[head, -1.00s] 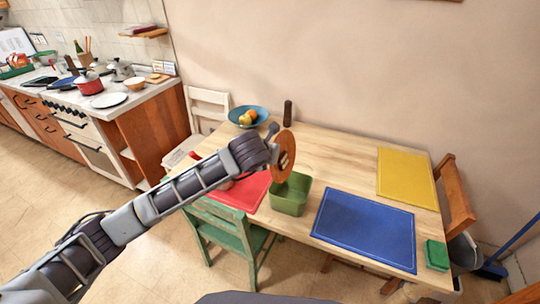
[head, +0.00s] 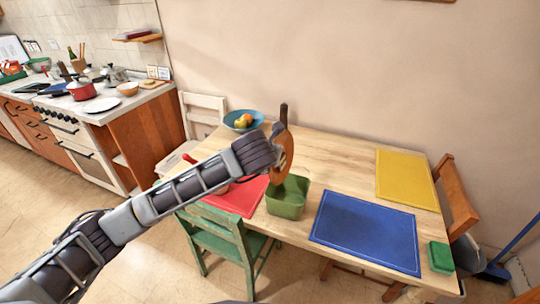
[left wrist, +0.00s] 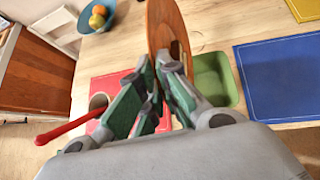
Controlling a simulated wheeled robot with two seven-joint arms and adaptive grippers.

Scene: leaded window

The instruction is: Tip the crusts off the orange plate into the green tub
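The orange plate (head: 286,165) is tipped up steeply on edge, with its lower edge just above or at the green tub (head: 288,205). My left gripper (left wrist: 158,75) is shut on the plate's near side; in the head view my left wrist hides part of the plate. A tan and dark patch (left wrist: 175,48) on the plate's right face looks like crusts. The tub also shows in the left wrist view (left wrist: 213,78), right of the plate. The part of its floor that I see there looks bare; the rest is hidden. My right gripper is not in view.
A red mat (head: 238,200) lies left of the tub, a blue mat (head: 366,230) right of it. A yellow mat (head: 408,178), a green block (head: 441,257), a blue fruit bowl (head: 236,122) and a dark upright mill (head: 284,113) are also on the table. A green chair (head: 225,240) stands in front.

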